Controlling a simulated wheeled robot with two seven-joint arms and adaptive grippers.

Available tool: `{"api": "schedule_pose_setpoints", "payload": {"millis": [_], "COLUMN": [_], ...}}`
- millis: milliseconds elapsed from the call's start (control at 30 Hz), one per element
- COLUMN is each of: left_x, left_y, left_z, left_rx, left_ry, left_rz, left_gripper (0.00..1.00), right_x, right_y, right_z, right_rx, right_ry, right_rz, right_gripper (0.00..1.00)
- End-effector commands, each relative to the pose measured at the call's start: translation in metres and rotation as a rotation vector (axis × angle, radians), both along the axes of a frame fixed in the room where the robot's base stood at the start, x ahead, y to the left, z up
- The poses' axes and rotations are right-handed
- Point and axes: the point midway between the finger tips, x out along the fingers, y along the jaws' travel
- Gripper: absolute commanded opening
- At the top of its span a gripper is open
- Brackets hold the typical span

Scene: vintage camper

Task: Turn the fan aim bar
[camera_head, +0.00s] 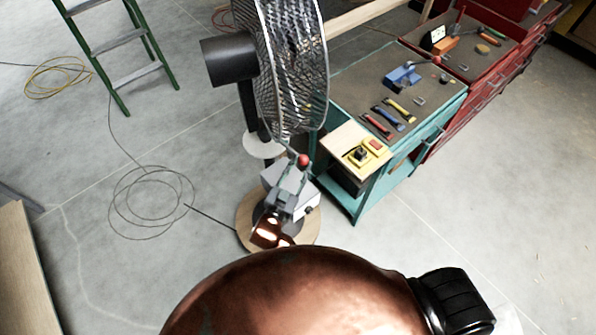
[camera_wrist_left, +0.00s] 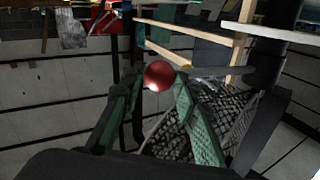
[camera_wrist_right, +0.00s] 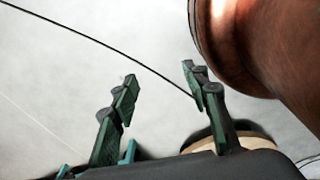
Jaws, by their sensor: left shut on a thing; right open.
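The fan has a wire cage (camera_head: 290,65) and a dark motor housing (camera_head: 230,58), and stands on a round wooden base (camera_head: 243,222) in the head view. The red ball knob of its aim bar (camera_head: 303,160) is below the cage. My left gripper (camera_head: 300,166) is at the knob. In the left wrist view the red knob (camera_wrist_left: 159,75) is between the fingers of my left gripper (camera_wrist_left: 158,82), which is shut on it. My right gripper (camera_wrist_right: 160,80) is open and empty over the floor in the right wrist view.
A red cabinet (camera_head: 470,95) stands behind. A coiled cable (camera_head: 150,195) lies left on the floor, below a green ladder (camera_head: 120,40).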

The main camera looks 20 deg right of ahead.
Motion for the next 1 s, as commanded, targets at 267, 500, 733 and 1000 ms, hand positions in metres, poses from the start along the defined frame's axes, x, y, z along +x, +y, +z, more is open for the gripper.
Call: {"api": "schedule_pose_setpoints", "payload": {"millis": [267,500,733,1000], "left_x": [0.006,0.005,0.004,-0.002], "left_y": [0.01,0.009,0.005,0.009], "left_z": [0.006,0.006,0.005,0.004], "left_rx": [-0.007,-0.008,-0.008,-0.006], "left_ry": [-0.005,-0.003,-0.001,-0.001], "left_rz": [0.025,0.024,0.016,0.013], "left_gripper": [0.0,0.42,0.45,0.45], "right_x": [0.016,0.013,0.011,0.006], "right_y": [0.003,0.006,0.009,0.002], "right_z": [0.001,0.0,0.0,0.0], "right_rx": [0.004,0.007,0.01,0.002], "right_ry": [-0.021,-0.016,-0.014,-0.008], "right_rz": [0.003,0.002,0.0,0.001], "right_gripper": [0.42,0.42,0.42,0.42]}}
